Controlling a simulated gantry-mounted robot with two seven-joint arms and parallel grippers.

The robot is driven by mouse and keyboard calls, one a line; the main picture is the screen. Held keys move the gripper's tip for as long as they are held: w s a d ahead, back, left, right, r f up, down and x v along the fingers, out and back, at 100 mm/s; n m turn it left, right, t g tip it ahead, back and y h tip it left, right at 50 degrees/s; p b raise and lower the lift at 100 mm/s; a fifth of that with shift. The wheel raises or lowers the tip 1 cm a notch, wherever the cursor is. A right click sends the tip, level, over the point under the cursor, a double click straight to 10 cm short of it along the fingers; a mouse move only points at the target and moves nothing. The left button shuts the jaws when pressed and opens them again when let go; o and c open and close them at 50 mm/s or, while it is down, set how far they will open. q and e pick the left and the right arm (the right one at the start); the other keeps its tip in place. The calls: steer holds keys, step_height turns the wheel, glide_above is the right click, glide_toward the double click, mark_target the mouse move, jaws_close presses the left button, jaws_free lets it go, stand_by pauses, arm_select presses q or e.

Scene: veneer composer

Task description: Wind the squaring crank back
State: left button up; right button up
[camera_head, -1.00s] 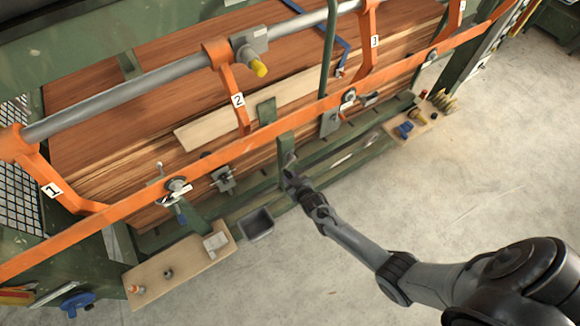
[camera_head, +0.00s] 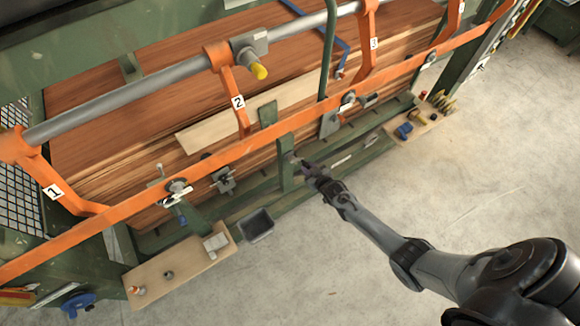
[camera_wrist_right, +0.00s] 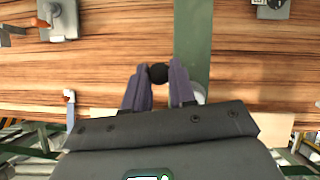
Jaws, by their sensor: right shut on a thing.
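The squaring crank shows as a dark round knob (camera_wrist_right: 158,72) between my right fingertips in the right wrist view. My right gripper (camera_wrist_right: 158,82) is shut on it. In the head view my right gripper (camera_head: 297,161) is small and sits just right of a green upright post (camera_head: 286,172) at the machine's front. The rest of the crank is mostly hidden behind the gripper. The green post (camera_wrist_right: 193,40) also shows just right of the knob in the right wrist view. My left gripper is in neither view.
An orange rail (camera_head: 120,220) runs diagonally above the gripper, with numbered orange arms behind it. Brown veneer (camera_head: 110,150) lies beyond. A dark bin (camera_head: 256,225) and a wooden board (camera_head: 165,272) are at lower left. Another board (camera_head: 430,120) is at right. Open floor lies in front.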

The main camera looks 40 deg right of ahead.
steer(key=o, duration=0.7)
steer(key=shift+c, duration=0.2)
steer(key=shift+a, duration=0.1)
